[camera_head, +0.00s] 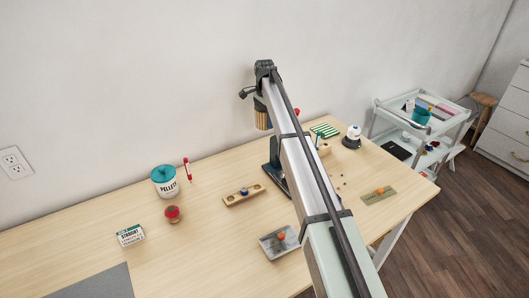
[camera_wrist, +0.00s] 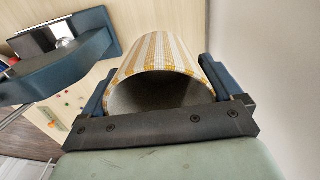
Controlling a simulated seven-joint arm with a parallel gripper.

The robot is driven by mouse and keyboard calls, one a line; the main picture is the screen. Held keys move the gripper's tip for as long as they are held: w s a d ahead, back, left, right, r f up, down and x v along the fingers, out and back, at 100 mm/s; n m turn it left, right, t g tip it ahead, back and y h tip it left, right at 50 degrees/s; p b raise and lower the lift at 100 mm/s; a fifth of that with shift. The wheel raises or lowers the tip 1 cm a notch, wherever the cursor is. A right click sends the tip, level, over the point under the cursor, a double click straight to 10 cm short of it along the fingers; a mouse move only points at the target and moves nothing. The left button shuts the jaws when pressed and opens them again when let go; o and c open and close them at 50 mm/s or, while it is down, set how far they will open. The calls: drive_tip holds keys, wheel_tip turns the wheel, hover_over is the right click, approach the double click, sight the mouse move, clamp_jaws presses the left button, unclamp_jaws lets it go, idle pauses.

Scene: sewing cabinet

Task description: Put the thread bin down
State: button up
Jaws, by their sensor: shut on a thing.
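The thread bin (camera_head: 262,119) is a cylinder with yellow and white stripes. In the head view it hangs upright below the end of my arm, above the back part of the table (camera_head: 100,220), apart from the tabletop. In the wrist view the bin (camera_wrist: 160,52) sits between the two dark blue fingers of my gripper (camera_wrist: 156,78), one finger against each side. My gripper is shut on it. The bin's open mouth faces the wrist camera, and its inside is dark and looks empty. Its bottom is hidden in the wrist view.
A dark blue machine (camera_head: 274,172) stands partly behind my arm. The table's left middle has bare room. A cart (camera_head: 450,125) stands right.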

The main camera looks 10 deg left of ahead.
wheel_tip(320, 180, down, 13)
drive_tip(key=shift+f, duration=0.1)
idle(0.7)
drive_tip(key=o, duration=0.7)
drive_tip(key=shift+f, duration=0.1)
wheel_tip(320, 180, up, 12)
drive_tip(key=shift+r, duration=0.15)
idle(0.4)
